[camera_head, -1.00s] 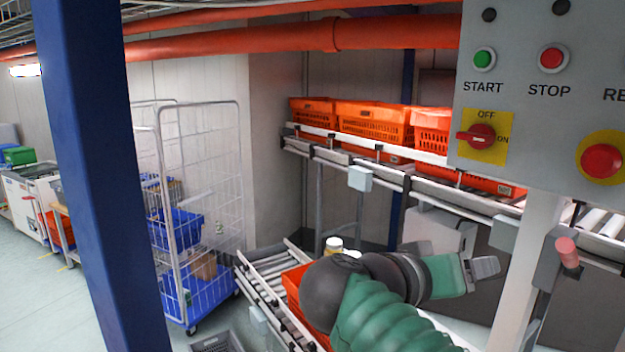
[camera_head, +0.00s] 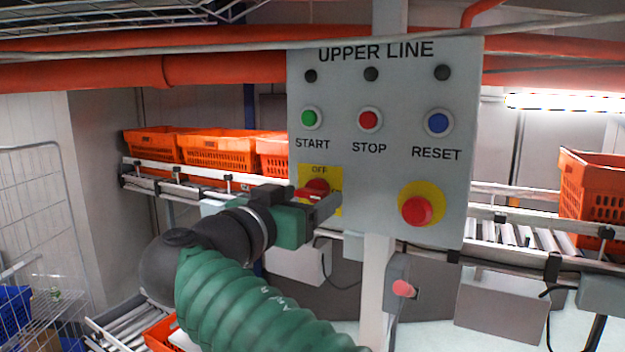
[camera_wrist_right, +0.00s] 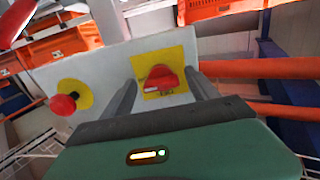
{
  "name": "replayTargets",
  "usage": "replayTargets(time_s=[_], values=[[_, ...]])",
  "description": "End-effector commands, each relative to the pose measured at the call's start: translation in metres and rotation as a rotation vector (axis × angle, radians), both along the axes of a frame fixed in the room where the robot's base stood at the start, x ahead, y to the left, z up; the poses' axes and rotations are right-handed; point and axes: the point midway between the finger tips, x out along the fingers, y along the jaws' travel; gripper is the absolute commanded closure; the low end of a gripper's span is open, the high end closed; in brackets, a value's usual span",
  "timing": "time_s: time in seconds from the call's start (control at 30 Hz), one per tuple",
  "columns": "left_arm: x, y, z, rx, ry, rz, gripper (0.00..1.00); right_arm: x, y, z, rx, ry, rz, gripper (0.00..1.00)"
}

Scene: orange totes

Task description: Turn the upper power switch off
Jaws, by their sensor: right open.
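The upper line control panel (camera_head: 385,75) stands in front of me, grey, with labelled buttons. Its red rotary power switch (camera_head: 318,186) sits on a yellow plate marked OFF at the top, partly hidden by my right gripper (camera_head: 325,205). In the right wrist view the red switch knob (camera_wrist_right: 161,78) shows on its yellow plate, between the two fingers of my right gripper (camera_wrist_right: 160,92). The fingers are open, one on each side of the knob. I cannot tell whether they touch it. My left gripper is not in view.
The panel also bears a green START button (camera_head: 309,118), a red STOP button (camera_head: 369,120), a blue RESET button (camera_head: 438,122) and a red emergency button (camera_head: 416,210) on yellow. Orange totes (camera_head: 220,150) stand on a conveyor behind. A wire cage (camera_head: 40,230) is at the left.

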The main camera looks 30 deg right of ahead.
Motion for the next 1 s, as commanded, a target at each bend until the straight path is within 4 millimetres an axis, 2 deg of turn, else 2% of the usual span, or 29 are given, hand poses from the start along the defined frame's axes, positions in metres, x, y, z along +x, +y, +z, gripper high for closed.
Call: replayTargets(time_s=[0.03, 0.2, 0.43, 0.9, 1.0], values=[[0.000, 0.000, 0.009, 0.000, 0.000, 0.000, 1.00, 0.004, -0.006, 0.004, -0.002, 0.002, -0.001, 0.31], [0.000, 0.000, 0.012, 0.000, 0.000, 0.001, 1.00, 0.009, -0.020, 0.001, -0.001, 0.000, 0.002, 0.31], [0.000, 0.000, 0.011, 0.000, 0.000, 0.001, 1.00, 0.010, -0.022, -0.001, 0.000, 0.000, 0.002, 0.31], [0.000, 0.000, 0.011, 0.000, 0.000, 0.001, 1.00, 0.011, -0.021, -0.001, 0.000, 0.001, 0.002, 0.91], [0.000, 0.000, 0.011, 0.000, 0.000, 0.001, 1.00, 0.011, -0.021, -0.001, -0.001, 0.002, 0.002, 0.93]])
